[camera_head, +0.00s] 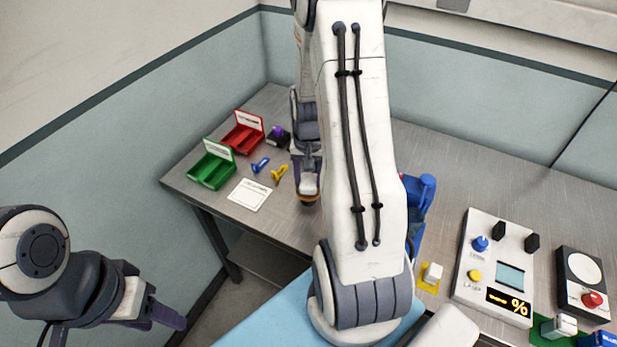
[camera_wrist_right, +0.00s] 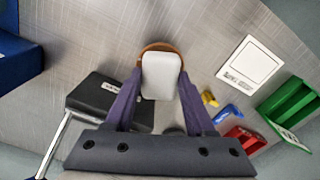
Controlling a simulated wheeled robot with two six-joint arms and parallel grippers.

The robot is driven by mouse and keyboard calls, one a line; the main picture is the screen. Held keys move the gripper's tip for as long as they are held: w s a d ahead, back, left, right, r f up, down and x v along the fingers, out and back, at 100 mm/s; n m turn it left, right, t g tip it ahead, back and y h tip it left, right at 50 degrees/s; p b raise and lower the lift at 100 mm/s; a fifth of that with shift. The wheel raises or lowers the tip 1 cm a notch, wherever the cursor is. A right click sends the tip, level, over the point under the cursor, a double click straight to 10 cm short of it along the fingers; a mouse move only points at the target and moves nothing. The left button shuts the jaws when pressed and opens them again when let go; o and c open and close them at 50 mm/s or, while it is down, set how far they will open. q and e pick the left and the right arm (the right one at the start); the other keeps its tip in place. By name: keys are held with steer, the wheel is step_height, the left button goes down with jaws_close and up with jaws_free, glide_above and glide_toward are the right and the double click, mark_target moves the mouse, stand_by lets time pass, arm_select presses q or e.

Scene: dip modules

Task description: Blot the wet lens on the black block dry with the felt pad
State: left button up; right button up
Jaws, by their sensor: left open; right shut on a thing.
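My right gripper (camera_head: 306,180) is shut on the felt pad (camera_head: 308,197), a pale handle with a brown underside. In the right wrist view the pad (camera_wrist_right: 162,75) sits between the purple fingers of that gripper (camera_wrist_right: 158,85). I cannot tell whether the pad touches the table. A small dark block (camera_head: 277,141) with a purple top stands left of this gripper, near the red bin; I cannot make out a lens or wetness on it. A black box (camera_wrist_right: 112,98) with a label also shows in the wrist view, left of the pad. My left gripper (camera_head: 165,314) is open and empty at lower left.
A red bin (camera_head: 236,141) and a green bin (camera_head: 205,171) stand at the table's left. Blue (camera_head: 260,164) and yellow (camera_head: 279,173) clips and a white card (camera_head: 250,194) lie nearby. A control panel (camera_head: 483,285) stands at right. My right arm hides the table's middle.

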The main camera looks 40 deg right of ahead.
steer(key=shift+f+b, duration=0.3)
steer(key=shift+f, duration=0.15)
stand_by(0.4)
steer(key=shift+r, duration=0.15)
stand_by(1.4)
step_height(320, 180, up, 8)
steer(key=p, duration=0.7)
stand_by(0.4)
